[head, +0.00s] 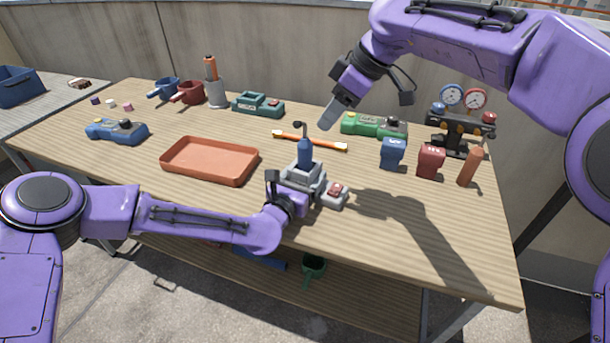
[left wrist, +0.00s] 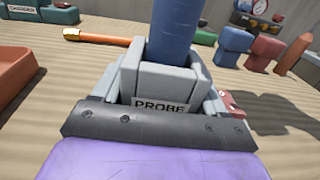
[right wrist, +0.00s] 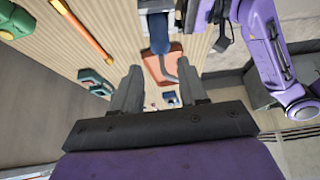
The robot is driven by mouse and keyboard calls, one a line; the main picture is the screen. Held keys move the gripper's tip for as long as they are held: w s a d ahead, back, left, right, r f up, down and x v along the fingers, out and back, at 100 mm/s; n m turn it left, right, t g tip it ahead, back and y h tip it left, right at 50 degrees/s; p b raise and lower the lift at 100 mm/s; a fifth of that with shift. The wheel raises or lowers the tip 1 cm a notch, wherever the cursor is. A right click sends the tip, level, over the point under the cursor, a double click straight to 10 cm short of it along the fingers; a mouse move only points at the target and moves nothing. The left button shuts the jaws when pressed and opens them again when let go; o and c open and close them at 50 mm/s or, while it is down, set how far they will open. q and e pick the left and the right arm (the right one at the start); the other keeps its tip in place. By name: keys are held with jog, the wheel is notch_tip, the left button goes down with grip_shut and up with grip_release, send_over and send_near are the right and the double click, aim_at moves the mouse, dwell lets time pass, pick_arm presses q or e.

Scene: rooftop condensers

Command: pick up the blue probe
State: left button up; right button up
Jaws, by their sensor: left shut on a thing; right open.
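The blue probe (head: 305,153) stands upright in a grey holder (head: 303,174) near the front middle of the table. A bent dark tip rises from its top. The left wrist view shows the probe (left wrist: 175,30) rising from the holder (left wrist: 168,78), which carries a PROBE label. My left gripper (head: 292,188) is shut on the holder, with its fingers at the holder's sides. My right gripper (head: 345,103) is open and empty, above the table, behind and right of the probe. In the right wrist view the probe (right wrist: 159,35) lies beyond the open fingers (right wrist: 160,88).
A grey block with a red button (head: 335,195) is right of the holder. An orange tray (head: 210,162) is left, an orange-handled rod (head: 310,142) behind. A green device (head: 372,125), blue block (head: 393,153), red block (head: 431,160) and gauges (head: 463,98) stand right. The front right is clear.

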jog(key=s+a+r+n, duration=0.2)
jog(key=a, duration=0.1)
jog(key=s+a+n+h, duration=0.1)
jog(key=a, duration=0.1)
jog(key=shift+a+r, duration=0.2)
jog(key=shift+r, duration=0.2)
jog(key=n+t+h, duration=0.3)
jog(key=n+h, duration=0.2)
jog(key=n, duration=0.7)
send_near(304, 123)
jog(key=x, duration=1.1)
jog(key=shift+w, duration=0.4)
jog(key=shift+r, duration=0.1)
grip_shut()
